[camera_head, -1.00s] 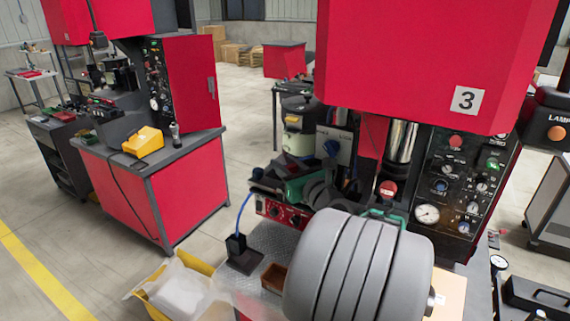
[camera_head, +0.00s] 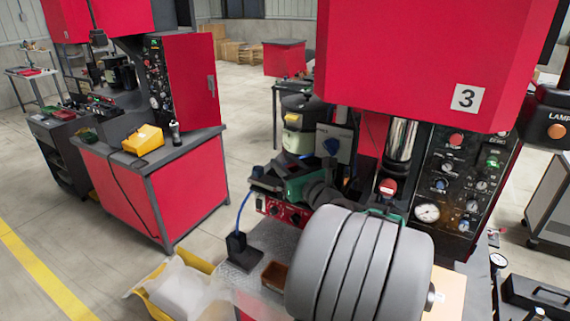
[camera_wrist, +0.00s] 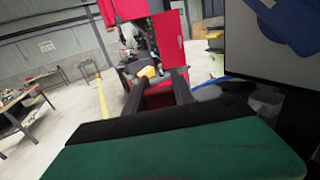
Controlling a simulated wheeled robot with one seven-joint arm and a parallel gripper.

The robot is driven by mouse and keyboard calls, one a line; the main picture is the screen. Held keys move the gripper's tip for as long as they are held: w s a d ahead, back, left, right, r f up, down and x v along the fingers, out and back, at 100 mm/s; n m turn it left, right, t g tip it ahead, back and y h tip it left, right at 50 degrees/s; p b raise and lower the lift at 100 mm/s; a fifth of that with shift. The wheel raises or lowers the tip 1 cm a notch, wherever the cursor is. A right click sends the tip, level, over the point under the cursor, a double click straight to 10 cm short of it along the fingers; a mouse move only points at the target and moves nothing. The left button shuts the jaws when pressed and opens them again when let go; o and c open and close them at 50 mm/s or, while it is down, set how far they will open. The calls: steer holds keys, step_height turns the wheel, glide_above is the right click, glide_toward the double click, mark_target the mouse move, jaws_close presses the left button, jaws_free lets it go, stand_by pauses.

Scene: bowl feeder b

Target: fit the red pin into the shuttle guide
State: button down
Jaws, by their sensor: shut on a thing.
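My gripper (camera_head: 262,182) is in the head view above the work surface of machine 3, pointing left. Its green and black body is partly behind my grey arm. In the wrist view its two dark fingers (camera_wrist: 158,88) stretch forward, with the green body below. Red shows between them, but I cannot separate the red pin's outline from the red bench behind. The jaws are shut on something. I cannot clearly make out the shuttle guide in either view; my arm hides much of the work surface.
A red control box with knobs (camera_head: 283,212) sits just below my gripper. A grey panel with a blue knob (camera_head: 331,146) stands close behind. A small brown bin (camera_head: 275,276), a black stand with a blue cable (camera_head: 238,250) and a yellow crate (camera_head: 150,307) are nearer the front.

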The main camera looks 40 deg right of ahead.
steer(key=shift+f, duration=1.15)
stand_by(6.4)
steer(key=shift+r, duration=0.1)
stand_by(0.3)
